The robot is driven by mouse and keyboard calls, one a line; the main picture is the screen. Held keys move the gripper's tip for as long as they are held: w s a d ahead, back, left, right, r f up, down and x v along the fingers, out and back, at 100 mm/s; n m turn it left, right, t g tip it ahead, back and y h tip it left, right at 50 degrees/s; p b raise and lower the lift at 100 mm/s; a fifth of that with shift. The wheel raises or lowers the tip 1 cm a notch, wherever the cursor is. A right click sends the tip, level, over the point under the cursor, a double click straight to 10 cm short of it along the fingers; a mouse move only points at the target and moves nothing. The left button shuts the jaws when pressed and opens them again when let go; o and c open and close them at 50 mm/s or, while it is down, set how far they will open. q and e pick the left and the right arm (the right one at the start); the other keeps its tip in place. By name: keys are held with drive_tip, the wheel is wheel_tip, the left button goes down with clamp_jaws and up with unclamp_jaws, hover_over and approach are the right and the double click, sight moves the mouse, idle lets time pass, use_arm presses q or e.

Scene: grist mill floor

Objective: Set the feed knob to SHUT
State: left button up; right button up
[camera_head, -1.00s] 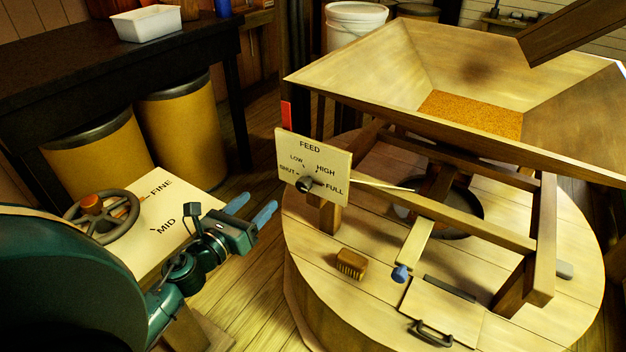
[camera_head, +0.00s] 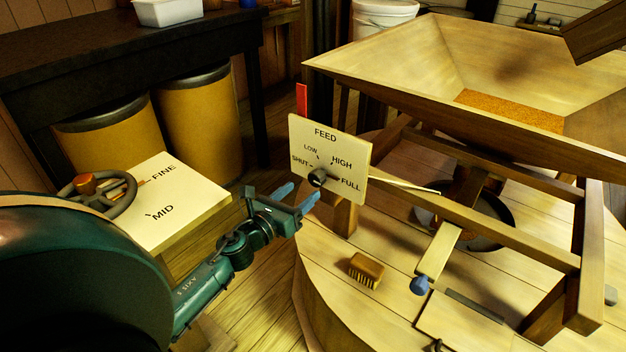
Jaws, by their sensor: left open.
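The feed knob (camera_head: 317,178) is a small dark round knob low on the cream FEED plate (camera_head: 352,140). The plate is marked SHUT, LOW, HIGH and FULL around the knob. I cannot tell for sure which mark the knob points at. My left gripper (camera_head: 298,195) is open and empty, with its two blue fingers apart. In the picture its fingertips are just below and left of the knob, and no contact shows. My right gripper is not in view.
The wooden hopper (camera_head: 430,95) with grain stands above the round millstone cover. A brush (camera_head: 366,270) and a blue-ended lever (camera_head: 419,285) are on the cover. A handwheel (camera_head: 103,193) beside a FINE/MID plate (camera_head: 180,205) is at left. Yellow drums (camera_head: 200,120) stand under a dark bench.

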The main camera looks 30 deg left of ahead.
sight(314, 181)
use_arm(q)
drive_tip(key=w, duration=0.6)
drive_tip(key=shift+w+d, duration=0.1)
drive_tip(key=shift+d, duration=0.05)
drive_tip(key=c, duration=1)
